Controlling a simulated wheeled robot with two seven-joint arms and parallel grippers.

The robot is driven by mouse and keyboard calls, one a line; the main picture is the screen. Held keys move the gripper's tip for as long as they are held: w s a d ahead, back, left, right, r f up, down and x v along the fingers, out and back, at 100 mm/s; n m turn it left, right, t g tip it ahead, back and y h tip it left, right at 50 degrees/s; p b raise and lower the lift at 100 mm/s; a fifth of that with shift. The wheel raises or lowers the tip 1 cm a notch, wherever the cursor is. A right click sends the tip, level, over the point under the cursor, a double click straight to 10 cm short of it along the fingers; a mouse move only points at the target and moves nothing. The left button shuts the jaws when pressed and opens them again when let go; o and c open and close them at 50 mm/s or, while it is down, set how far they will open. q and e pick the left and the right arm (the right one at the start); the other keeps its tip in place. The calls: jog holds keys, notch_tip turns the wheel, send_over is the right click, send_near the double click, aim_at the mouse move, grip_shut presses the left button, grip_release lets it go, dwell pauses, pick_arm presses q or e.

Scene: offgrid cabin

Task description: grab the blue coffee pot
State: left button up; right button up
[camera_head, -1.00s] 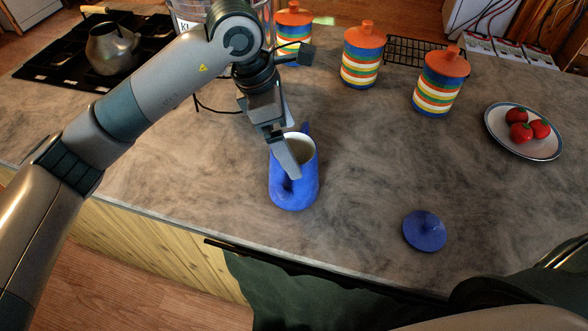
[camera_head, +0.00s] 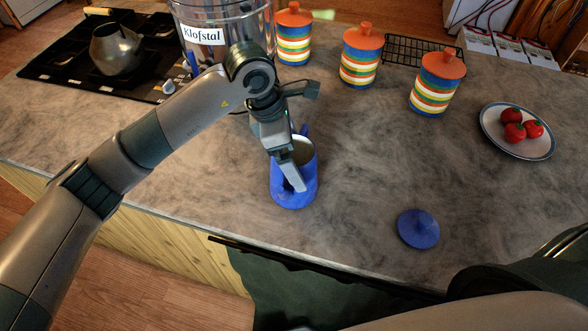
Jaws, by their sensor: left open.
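The blue coffee pot (camera_head: 284,196) stands upright and open-topped on the grey counter, near its front edge. Its pale inside shows behind the finger. My left gripper (camera_head: 294,178) comes down over the pot from above and is open. One finger shows in front of the pot, crossing its rim and reaching down near the handle side. The other finger is hidden, and I cannot tell whether either finger touches the pot. The blue lid (camera_head: 418,229) lies apart on the counter to the right. My right gripper is not in view.
Striped canisters (camera_head: 362,57) with orange lids stand at the back. A kettle (camera_head: 115,50) sits on the stove at the left. A plate (camera_head: 520,150) of red fruit is at the right.

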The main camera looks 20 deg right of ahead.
pick_arm(q)
jog(key=shift+c, duration=0.6)
jog(key=c, duration=1.7)
jog(key=shift+r, duration=0.15)
jog(key=shift+s+d+r+b, duration=0.35)
jog(key=shift+s+r+b, duration=0.95)
jog(key=shift+s+r, duration=0.55)
jog(key=shift+s+d+r+b, duration=0.3)
jog(key=shift+s+r+b, duration=0.95)
jog(key=shift+s+r, duration=0.65)
jog(key=shift+s+d+r+b, duration=0.35)
jog(key=shift+s+r+b, duration=0.95)
jog(key=shift+s+r, duration=0.55)
jog(key=shift+s+f, duration=0.15)
jog(key=shift+f, duration=0.1)
